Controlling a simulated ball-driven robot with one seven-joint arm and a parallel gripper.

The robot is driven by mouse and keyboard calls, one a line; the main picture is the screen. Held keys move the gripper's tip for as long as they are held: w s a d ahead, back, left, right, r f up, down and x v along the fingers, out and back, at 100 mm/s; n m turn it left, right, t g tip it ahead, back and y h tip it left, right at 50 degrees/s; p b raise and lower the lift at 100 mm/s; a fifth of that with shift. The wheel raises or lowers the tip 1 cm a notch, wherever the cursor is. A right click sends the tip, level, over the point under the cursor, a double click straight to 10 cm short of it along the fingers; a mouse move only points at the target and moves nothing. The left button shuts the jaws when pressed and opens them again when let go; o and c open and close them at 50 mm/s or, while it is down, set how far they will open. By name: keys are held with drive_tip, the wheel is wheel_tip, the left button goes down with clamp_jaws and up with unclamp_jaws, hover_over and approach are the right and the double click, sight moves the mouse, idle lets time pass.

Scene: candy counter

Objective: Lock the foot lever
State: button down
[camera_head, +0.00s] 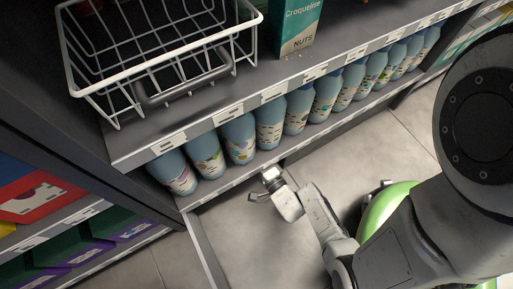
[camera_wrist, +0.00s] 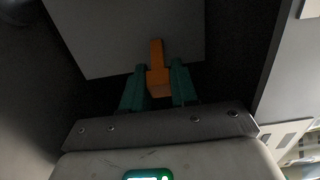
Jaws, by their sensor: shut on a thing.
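An orange lever (camera_wrist: 156,52) shows in the wrist view, with a narrow upper part and a wider block at its lower end. It lies against a flat grey panel (camera_wrist: 115,40). My gripper (camera_wrist: 159,76) has its two teal fingers on either side of the wider block and is shut on it. In the head view my gripper (camera_head: 269,184) is low, near the floor, just in front of the bottom shelf edge. The lever cannot be made out in the head view.
A row of blue bottles (camera_head: 240,140) stands on the lower shelf above my gripper. A white wire basket (camera_head: 150,70) and a teal nuts box (camera_head: 297,28) are on the shelf above. Coloured packages (camera_head: 35,195) sit at left. Tiled floor (camera_head: 240,240) is clear in front.

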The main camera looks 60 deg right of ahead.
drive_tip(key=shift+w+a+m+g+h, duration=0.15)
drive_tip(key=shift+a+m+g+h, duration=0.25)
drive_tip(key=shift+m+g+h, duration=0.5)
drive_tip(key=shift+w+a+m+g+h, duration=0.1)
drive_tip(key=shift+a+m+g+h, duration=0.35)
drive_tip(key=shift+m+g+h, duration=0.45)
drive_tip(key=shift+w+a+m+g+h, duration=0.15)
drive_tip(key=shift+a+m+g+h, duration=0.25)
drive_tip(key=shift+m+g+h, duration=0.45)
drive_tip(key=shift+a+f+h, duration=0.1)
drive_tip(key=shift+a+h, duration=0.05)
drive_tip(key=shift+h, duration=0.1)
drive_tip(key=c, duration=1)
unclamp_jaws()
drive_tip(key=shift+o, duration=0.2)
drive_tip(key=p+v, duration=0.1)
drive_tip(key=v, duration=0.9)
drive_tip(key=shift+a+p, duration=0.3)
drive_tip(key=shift+a, duration=0.05)
